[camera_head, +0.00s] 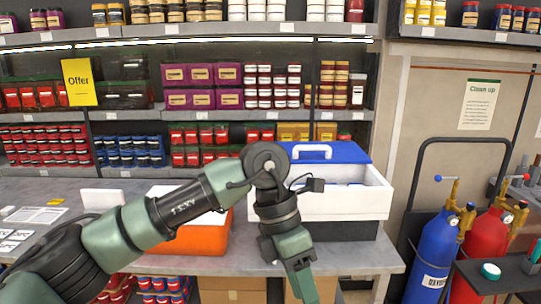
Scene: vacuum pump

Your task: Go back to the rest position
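My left arm comes in from the lower left and bends at a dark joint above the front of the counter. From there it points down, and its green end part reaches the bottom edge of the picture. I cannot make out the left gripper's fingers. No part of my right arm or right gripper shows. No object can be seen held.
A white box with a blue lid (344,201) and an orange box (197,239) stand on the grey counter (366,257), partly behind my arm. Stocked shelves are behind. A blue cylinder (431,258) and a red cylinder (486,238) stand at right.

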